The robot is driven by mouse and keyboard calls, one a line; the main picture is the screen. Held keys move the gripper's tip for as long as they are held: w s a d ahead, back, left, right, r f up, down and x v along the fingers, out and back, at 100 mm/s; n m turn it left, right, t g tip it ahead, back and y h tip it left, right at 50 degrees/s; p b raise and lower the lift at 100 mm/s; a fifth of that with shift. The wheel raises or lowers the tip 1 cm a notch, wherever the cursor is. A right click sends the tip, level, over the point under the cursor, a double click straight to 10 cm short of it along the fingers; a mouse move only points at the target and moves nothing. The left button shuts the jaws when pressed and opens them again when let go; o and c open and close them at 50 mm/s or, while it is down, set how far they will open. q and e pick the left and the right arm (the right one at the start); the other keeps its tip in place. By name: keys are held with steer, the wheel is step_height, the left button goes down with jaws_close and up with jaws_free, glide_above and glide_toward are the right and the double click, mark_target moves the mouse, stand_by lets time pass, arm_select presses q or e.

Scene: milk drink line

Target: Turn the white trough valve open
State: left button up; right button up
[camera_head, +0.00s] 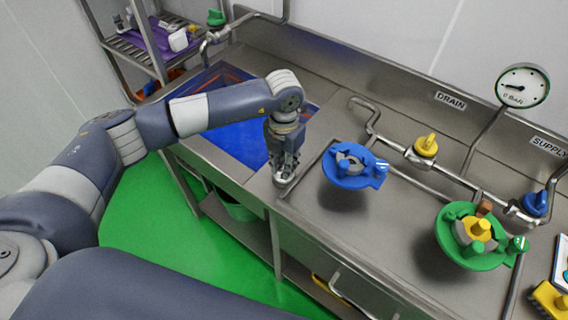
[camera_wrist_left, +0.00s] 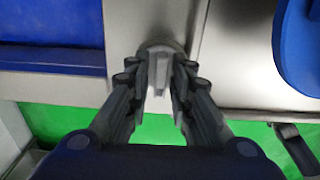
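The trough valve (camera_wrist_left: 162,47) is a pale grey round knob with an upright bar handle on the steel counter beside the blue trough. In the head view its base (camera_head: 284,182) shows just under my left gripper (camera_head: 284,168), which points down at it. In the left wrist view the fingertips of my left gripper (camera_wrist_left: 161,72) stand on either side of the bar handle, very close to it. I cannot tell whether they touch it. Which way the valve is set is unclear. My right gripper is not in view.
The blue trough (camera_head: 235,135) lies left of the valve. To the right are a blue valve funnel (camera_head: 346,181), a green one (camera_head: 452,250), and pipes with a yellow valve (camera_head: 426,146) and a blue valve (camera_head: 535,204). A gauge (camera_head: 522,86) stands behind.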

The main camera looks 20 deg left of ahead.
arm_select(q)
steer(key=shift+s, duration=0.1)
step_height(320, 180, up, 12)
stand_by(0.7)
steer(key=shift+f, duration=0.15)
